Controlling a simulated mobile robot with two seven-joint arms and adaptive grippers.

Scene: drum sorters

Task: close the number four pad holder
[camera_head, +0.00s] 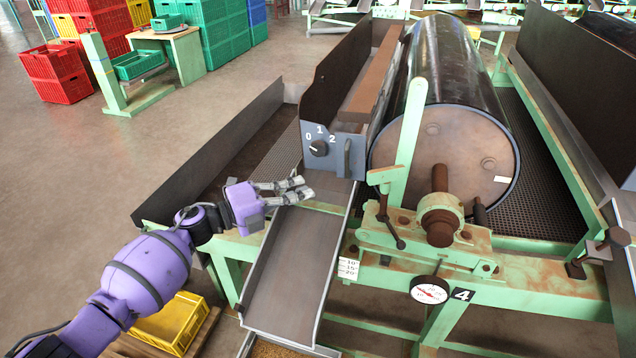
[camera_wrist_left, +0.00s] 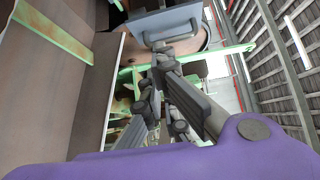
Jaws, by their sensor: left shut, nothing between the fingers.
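The number four machine carries a black "4" plate (camera_head: 462,295) on its green front beam. Above the plate is a rusty green bracket (camera_head: 425,232) with an upright green bar (camera_head: 408,140), a round shaft end and a lever, in front of the large dark drum (camera_head: 460,80). I cannot tell for sure which part is the pad holder. My left gripper (camera_head: 302,187) is shut and empty, over the upper end of the metal chute, left of the bracket and apart from it. In the left wrist view its fingers (camera_wrist_left: 160,65) point toward a grey handle (camera_wrist_left: 172,27). My right gripper is not in view.
A round gauge (camera_head: 429,290) hangs under the beam. A yellow crate (camera_head: 170,323) sits low beside my left arm.

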